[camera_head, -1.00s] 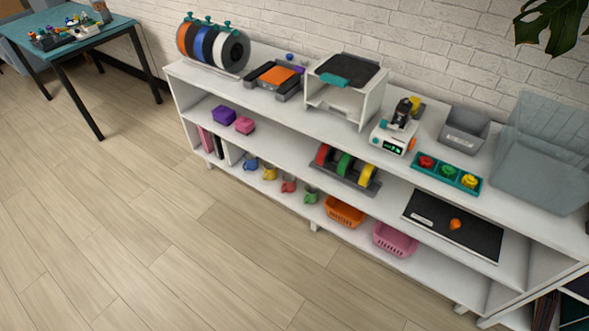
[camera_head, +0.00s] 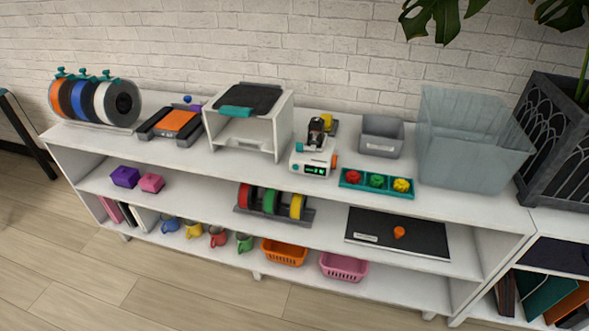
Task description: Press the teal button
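No teal button can be made out for certain. A small white machine (camera_head: 314,160) with a dark top part stands on the shelf top, right of the middle. Its front has a dark panel with a small glowing green display (camera_head: 315,169), and an orange knob sits at its right side. Any button on it is too small to tell. A teal tray (camera_head: 348,189) holding red, green and yellow pieces lies to its right. A white open-fronted box (camera_head: 283,128) with a teal handle (camera_head: 236,112) stands to its left. Neither of my grippers is in view.
The long white shelf unit (camera_head: 130,209) stands against a brick wall. Its top also holds a spool rack (camera_head: 124,104), a grey bin (camera_head: 382,147) and a large translucent bin (camera_head: 470,150). Baskets, mugs and a black board (camera_head: 370,226) fill the lower shelves. Floor (camera_head: 60,280) in front is clear.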

